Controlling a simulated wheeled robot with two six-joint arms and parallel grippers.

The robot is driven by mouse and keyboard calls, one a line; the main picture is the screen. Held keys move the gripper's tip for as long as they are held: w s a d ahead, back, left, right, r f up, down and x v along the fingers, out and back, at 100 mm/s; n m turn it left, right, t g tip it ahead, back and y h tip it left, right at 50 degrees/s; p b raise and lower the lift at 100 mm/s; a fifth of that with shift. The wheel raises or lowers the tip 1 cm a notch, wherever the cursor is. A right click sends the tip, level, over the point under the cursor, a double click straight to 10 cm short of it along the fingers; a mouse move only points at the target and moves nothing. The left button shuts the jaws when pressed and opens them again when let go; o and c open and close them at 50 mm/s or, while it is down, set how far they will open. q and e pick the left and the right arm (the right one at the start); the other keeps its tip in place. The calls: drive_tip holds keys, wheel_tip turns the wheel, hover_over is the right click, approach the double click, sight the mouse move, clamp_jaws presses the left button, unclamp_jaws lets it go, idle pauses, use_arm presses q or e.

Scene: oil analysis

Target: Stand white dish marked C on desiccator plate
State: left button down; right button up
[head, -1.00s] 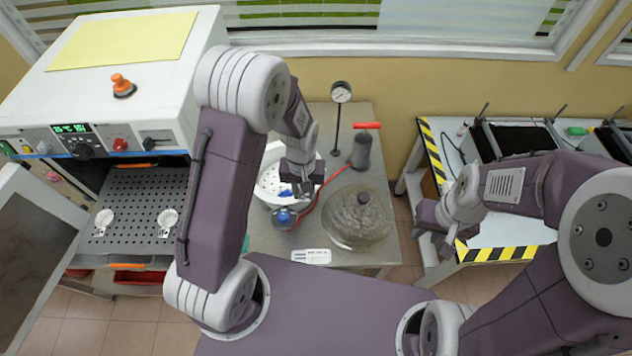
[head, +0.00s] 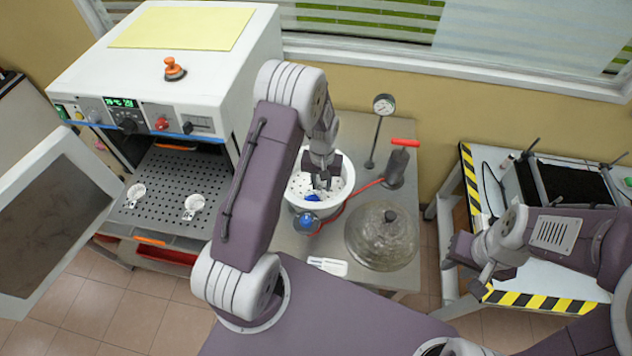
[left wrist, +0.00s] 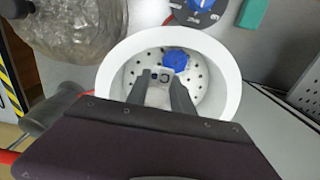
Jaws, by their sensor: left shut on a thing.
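The desiccator is a white bowl (head: 335,205) on the grey side table, with a white perforated plate (head: 297,186) inside. In the left wrist view its rim (left wrist: 228,80) surrounds the plate and my fingertips. My left gripper (head: 322,182) points down over the plate. It is shut on a small pale thing (left wrist: 160,74), taken to be the white dish. The fingers hide most of it, and I cannot read a letter or tell whether it touches the plate. A blue lump (left wrist: 176,60) shows beside it. My right gripper (head: 475,262) hangs near the striped bench; its jaws are unclear.
The glass lid (head: 382,240) lies right of the bowl. A red hose (head: 352,204) runs to a hand pump (head: 397,165). A gauge stand (head: 375,135) is behind. The open oven (head: 165,70) holds two white dishes (head: 135,194) (head: 194,206) on its perforated shelf.

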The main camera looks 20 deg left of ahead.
use_arm(q)
drive_tip(key=w+a+f, duration=0.1)
drive_tip(key=w+a+f+p, duration=0.1)
drive_tip(key=w+a, duration=0.1)
drive_tip(key=shift+a+f, duration=0.15)
drive_tip(key=shift+f, duration=0.1)
drive_tip(key=shift+w+a+f, duration=0.15)
drive_tip(key=shift+w+f, duration=0.05)
wheel_tip(320, 180, down, 4)
drive_tip(key=shift+r+p, duration=0.1)
drive_tip(key=shift+p, duration=0.75)
drive_tip(key=shift+f, duration=0.2)
drive_tip(key=shift+f+b, duration=0.15)
drive_tip(key=shift+b, duration=0.2)
drive_tip(key=c, duration=1.1)
unclamp_jaws()
